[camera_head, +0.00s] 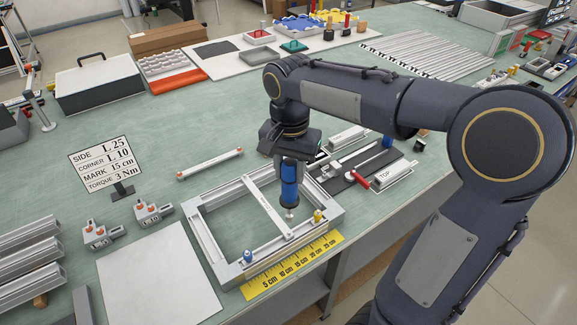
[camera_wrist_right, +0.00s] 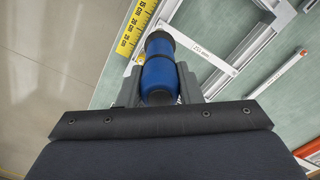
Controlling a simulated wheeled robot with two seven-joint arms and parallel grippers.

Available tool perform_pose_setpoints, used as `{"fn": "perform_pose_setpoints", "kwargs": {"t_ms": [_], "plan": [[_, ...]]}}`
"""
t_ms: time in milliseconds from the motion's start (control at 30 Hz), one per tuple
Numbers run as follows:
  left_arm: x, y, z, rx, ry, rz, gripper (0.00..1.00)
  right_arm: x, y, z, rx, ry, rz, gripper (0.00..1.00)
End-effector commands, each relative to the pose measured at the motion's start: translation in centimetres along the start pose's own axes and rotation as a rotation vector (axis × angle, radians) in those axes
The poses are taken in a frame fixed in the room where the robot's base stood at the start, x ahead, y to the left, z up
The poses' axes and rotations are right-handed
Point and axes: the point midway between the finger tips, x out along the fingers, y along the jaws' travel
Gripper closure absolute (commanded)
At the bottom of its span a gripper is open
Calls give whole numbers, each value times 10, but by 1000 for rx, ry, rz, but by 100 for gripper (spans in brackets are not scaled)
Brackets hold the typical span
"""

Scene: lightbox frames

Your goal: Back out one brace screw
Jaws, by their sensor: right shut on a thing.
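My right gripper (camera_head: 289,164) is shut on a blue power driver (camera_head: 289,187) with a dark lower end, held upright over the right side of the frame. In the right wrist view the blue body of the driver (camera_wrist_right: 158,72) sits between the two grey fingers of my gripper (camera_wrist_right: 160,88). The aluminium frame (camera_head: 207,238) lies on the bench. A flat brace (camera_head: 267,207) with printed text crosses it. The driver's tip is close to the brace's near right end; I cannot tell whether it touches a screw there. My left gripper is not in view.
A yellow ruler (camera_head: 293,268) lies along the frame's front edge. A white sheet (camera_head: 158,275) lies to the left. A dark tray (camera_head: 352,170) with tools and a red-handled tool stands right of the frame. A sign (camera_head: 101,165) stands at left.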

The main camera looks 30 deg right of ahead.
Motion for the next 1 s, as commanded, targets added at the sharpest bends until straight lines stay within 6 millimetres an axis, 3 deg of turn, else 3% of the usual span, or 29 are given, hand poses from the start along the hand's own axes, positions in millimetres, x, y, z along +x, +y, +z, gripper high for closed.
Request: {"fn": "perform_pose_setpoints", "kwargs": {"t_ms": [100, 700, 1000], "plan": [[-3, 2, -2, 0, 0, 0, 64, -2, 0, 0, -1, 1, 0, 100], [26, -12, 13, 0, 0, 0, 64, 45, 0, 0, -1, 1, -1, 100], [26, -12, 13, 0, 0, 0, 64, 48, 0, 0, -1, 1, -1, 100]]}}
